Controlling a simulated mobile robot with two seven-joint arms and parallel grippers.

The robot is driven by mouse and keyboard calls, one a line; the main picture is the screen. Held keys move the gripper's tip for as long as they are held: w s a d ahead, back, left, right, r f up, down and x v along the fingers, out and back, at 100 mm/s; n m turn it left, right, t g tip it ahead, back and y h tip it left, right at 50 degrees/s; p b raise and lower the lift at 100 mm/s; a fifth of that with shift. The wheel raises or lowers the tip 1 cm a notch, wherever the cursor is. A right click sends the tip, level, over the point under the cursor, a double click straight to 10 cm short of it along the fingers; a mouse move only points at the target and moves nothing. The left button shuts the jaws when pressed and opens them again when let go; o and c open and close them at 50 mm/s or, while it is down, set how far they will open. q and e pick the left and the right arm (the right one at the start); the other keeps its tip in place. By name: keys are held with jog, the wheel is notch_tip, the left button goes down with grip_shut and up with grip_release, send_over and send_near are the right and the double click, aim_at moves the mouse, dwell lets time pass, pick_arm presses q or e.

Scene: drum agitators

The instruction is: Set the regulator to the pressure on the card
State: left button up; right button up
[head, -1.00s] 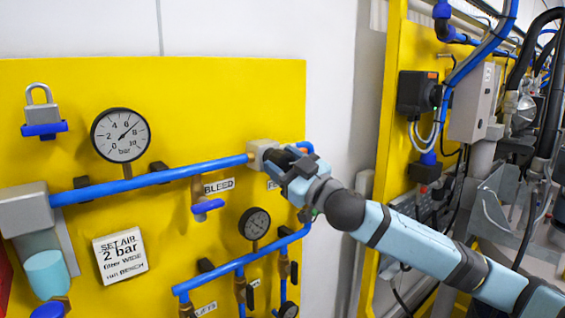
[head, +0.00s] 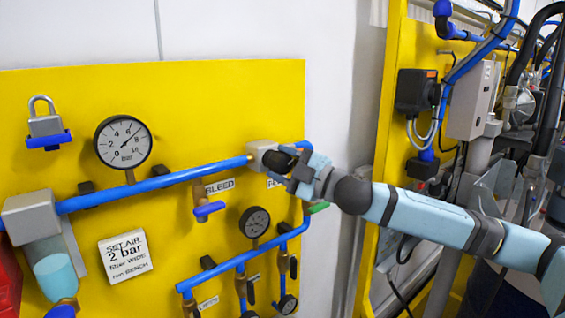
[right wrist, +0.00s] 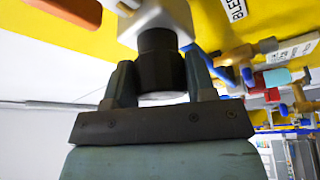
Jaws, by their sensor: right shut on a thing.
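The regulator is a pale grey block (head: 260,152) on the blue pipe near the yellow panel's right edge, with a round black knob (head: 277,160). My right gripper (head: 287,166) is shut on the knob. In the right wrist view the black knob (right wrist: 160,66) sits between the two fingers, below the pale block (right wrist: 155,20). The white card (head: 125,256) reads "SET AIR 2 bar". A large round gauge (head: 123,142) has its needle pointing up and right, around 6 or a little beyond. A smaller gauge (head: 255,222) is too small to read. My left gripper is out of view.
A grey padlock (head: 46,125) hangs at upper left. A valve with a blue handle (head: 209,208) is by the BLEED label (head: 219,186). Lower blue pipes carry several small valves. A filter with a light-blue bowl (head: 58,276) is at lower left. A second yellow panel stands right.

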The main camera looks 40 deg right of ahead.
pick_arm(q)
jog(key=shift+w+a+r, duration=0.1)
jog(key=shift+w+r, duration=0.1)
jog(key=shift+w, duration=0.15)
pick_arm(e)
jog(key=o, duration=0.9)
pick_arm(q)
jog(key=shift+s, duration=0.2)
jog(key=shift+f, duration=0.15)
pick_arm(e)
jog(key=shift+s+f, duration=0.1)
